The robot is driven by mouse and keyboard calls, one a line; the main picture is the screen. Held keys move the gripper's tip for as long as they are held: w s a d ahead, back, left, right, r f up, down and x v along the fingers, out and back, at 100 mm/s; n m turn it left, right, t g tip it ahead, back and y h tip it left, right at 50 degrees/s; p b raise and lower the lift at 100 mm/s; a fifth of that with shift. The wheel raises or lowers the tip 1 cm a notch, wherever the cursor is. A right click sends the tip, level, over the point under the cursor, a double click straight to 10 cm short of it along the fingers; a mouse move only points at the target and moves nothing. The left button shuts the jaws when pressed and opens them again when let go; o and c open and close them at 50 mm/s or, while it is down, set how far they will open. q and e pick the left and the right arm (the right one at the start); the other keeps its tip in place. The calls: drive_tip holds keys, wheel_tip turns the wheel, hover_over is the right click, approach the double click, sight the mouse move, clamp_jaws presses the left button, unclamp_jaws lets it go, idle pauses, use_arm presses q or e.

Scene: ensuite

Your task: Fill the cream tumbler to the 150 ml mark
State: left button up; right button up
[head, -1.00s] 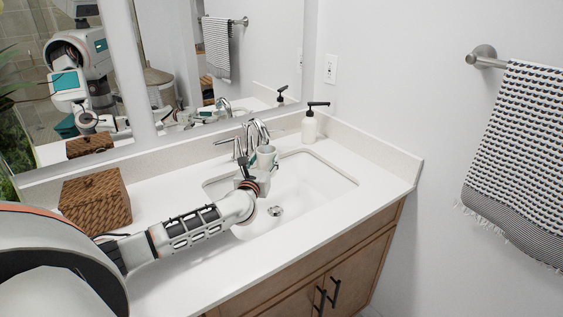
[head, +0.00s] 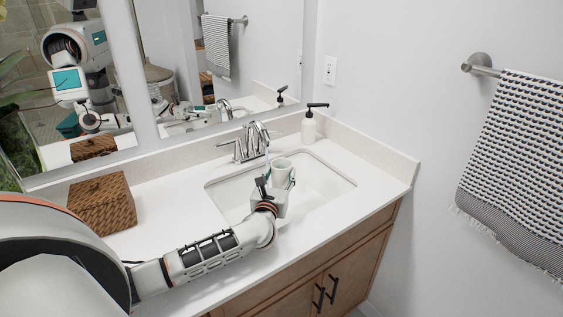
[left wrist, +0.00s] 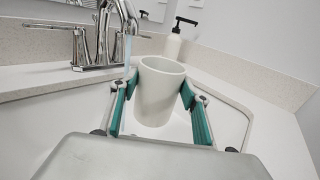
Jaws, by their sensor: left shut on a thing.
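The cream tumbler (head: 281,172) is upright, held over the sink basin (head: 325,190). My left gripper (head: 277,190) is shut on it, with teal fingers on both sides of it in the left wrist view (left wrist: 160,110). The chrome faucet (head: 259,135) stands behind the basin. A thin bluish water stream (left wrist: 127,52) runs down from its spout. In the left wrist view the stream passes left of the tumbler's rim, apart from its opening. The level inside and any 150 ml mark cannot be made out. My right gripper is not in view.
A white soap dispenser (head: 308,127) with a black pump stands behind the basin. A woven brown box (head: 103,205) sits on the counter at left. A mirror (head: 220,60) rises behind the counter. A patterned towel (head: 515,165) hangs at right. The counter right of the basin is clear.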

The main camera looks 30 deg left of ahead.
use_arm(q)
drive_tip(key=shift+r, duration=0.1)
drive_tip(key=r+p, duration=0.1)
drive_tip(key=d+r+p, duration=0.1)
drive_tip(key=r+p, duration=0.1)
drive_tip(key=shift+s+r, duration=0.1)
drive_tip(key=shift+s, duration=0.1)
wheel_tip(320, 180, up, 7)
drive_tip(key=s+d, duration=0.1)
drive_tip(key=d, duration=0.1)
drive_tip(key=shift+d+r, duration=0.15)
drive_tip(key=shift+d, duration=0.15)
idle(0.3)
idle(0.4)
